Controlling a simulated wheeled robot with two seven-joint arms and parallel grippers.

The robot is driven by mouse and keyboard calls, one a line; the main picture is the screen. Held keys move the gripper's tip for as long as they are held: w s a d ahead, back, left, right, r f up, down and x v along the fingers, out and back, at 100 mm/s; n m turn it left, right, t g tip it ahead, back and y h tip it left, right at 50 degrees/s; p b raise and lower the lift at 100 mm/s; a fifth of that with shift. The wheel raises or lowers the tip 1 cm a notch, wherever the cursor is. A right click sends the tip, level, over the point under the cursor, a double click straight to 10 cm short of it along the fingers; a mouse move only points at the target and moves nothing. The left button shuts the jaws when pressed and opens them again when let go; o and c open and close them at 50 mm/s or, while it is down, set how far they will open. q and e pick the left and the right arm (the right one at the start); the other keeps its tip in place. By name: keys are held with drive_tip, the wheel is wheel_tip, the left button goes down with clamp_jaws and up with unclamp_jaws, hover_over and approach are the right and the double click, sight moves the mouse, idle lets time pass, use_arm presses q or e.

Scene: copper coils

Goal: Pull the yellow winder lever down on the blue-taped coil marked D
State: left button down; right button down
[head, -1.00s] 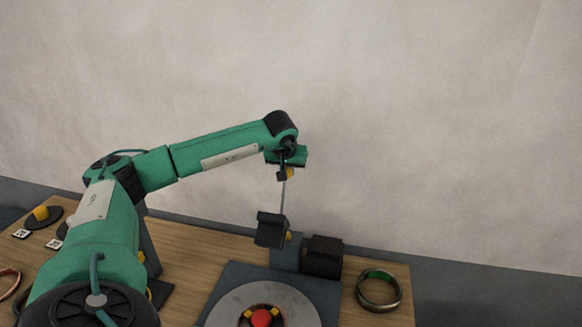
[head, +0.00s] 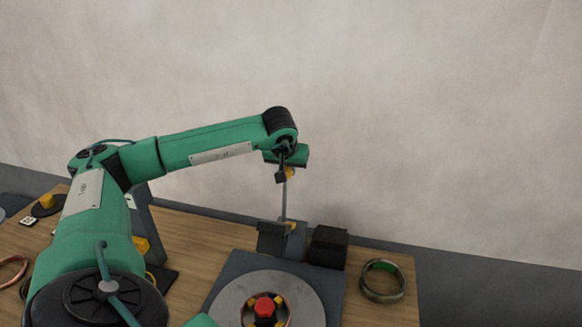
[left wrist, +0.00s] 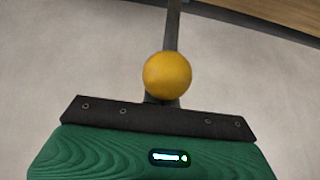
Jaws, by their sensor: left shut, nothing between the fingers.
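My left gripper (head: 287,166) is at the end of the green arm, above the back of the bench, beside the top of the lever. In the left wrist view the shut, dark fingers (left wrist: 160,118) lie right behind the yellow ball knob (left wrist: 167,76), with nothing held between them. The knob shows small at the gripper in the head view (head: 290,173). A thin grey lever rod (head: 284,203) runs down from it to a dark block (head: 271,238). A coil sits on the grey disc (head: 228,300) below. Its tape and marking cannot be made out. My right gripper is not seen.
A black box (head: 327,247) stands right of the lever's foot. A coil with green inside (head: 382,281) lies at the bench's right end. A red knob (head: 264,307) tops the disc. A yellow knob (head: 47,202) stands far left. Open wall lies behind.

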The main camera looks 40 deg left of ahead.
sight(285, 187)
use_arm(q)
drive_tip(key=s+d, duration=0.1)
drive_tip(key=s+f+b, duration=0.1)
drive_tip(key=s, duration=0.1)
drive_tip(key=shift+d+f, duration=0.1)
drive_tip(key=shift+d, duration=0.25)
drive_tip(key=shift+s+d+b, duration=0.35)
drive_tip(key=shift+s+b, duration=0.1)
drive_tip(key=shift+s, duration=0.25)
drive_tip(key=shift+f, duration=0.15)
drive_tip(key=shift+s+d+f+b, duration=0.15)
drive_tip(key=shift+s+f+b, duration=0.15)
drive_tip(key=shift+b, duration=0.1)
drive_tip(key=s+d+f+b, duration=0.1)
drive_tip(key=s+f+b, duration=0.1)
drive_tip(key=s+b, duration=0.1)
drive_tip(key=shift+d+f, duration=0.1)
drive_tip(key=shift+d, duration=0.25)
drive_tip(key=shift+s+d+f+b, duration=0.2)
drive_tip(key=shift+s+d+b, duration=0.2)
drive_tip(key=shift+s, duration=0.2)
